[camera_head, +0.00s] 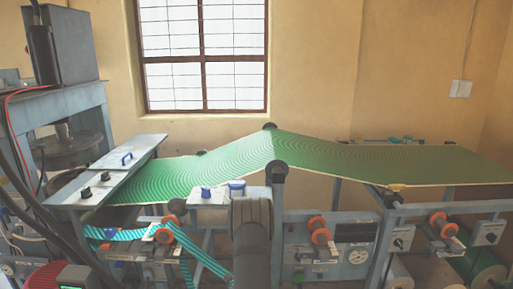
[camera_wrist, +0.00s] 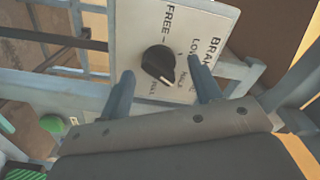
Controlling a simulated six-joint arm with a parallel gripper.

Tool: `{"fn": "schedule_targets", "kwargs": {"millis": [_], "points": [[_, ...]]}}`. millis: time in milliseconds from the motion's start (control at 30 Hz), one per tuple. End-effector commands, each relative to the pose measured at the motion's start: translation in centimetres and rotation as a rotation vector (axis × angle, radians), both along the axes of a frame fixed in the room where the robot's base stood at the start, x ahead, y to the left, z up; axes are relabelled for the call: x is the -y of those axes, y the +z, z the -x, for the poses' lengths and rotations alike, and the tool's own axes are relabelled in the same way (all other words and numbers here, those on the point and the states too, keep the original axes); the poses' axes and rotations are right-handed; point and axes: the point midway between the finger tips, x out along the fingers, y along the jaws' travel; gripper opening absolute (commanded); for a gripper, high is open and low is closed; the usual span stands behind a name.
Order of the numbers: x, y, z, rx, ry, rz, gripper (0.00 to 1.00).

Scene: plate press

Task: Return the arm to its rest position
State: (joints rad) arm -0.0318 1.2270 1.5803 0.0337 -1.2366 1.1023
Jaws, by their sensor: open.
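My gripper (camera_wrist: 160,68) shows in the wrist view, with its two fingers spread apart and nothing between the pads that I can see held. A black rotary knob (camera_wrist: 158,62) on a white panel (camera_wrist: 205,22) appears between the fingertips, beyond them; I cannot tell the exact gap. In the head view my dark arm (camera_head: 252,240) rises at the bottom centre, and the gripper itself is hidden there.
A long machine with a green patterned sheet (camera_head: 230,165) spans the head view. Grey posts, orange-ended rollers (camera_head: 320,230) and small control panels (camera_head: 355,232) crowd its front. A press (camera_head: 75,125) stands at the left. Frame bars flank the gripper in the wrist view.

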Motion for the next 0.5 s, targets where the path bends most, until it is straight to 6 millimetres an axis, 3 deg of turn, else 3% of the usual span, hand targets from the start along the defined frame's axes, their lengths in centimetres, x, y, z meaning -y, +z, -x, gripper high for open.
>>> {"fn": "schedule_targets", "kwargs": {"millis": [500], "points": [[-0.14,0.17,0.0,0.0,0.0,0.403,0.58]]}}
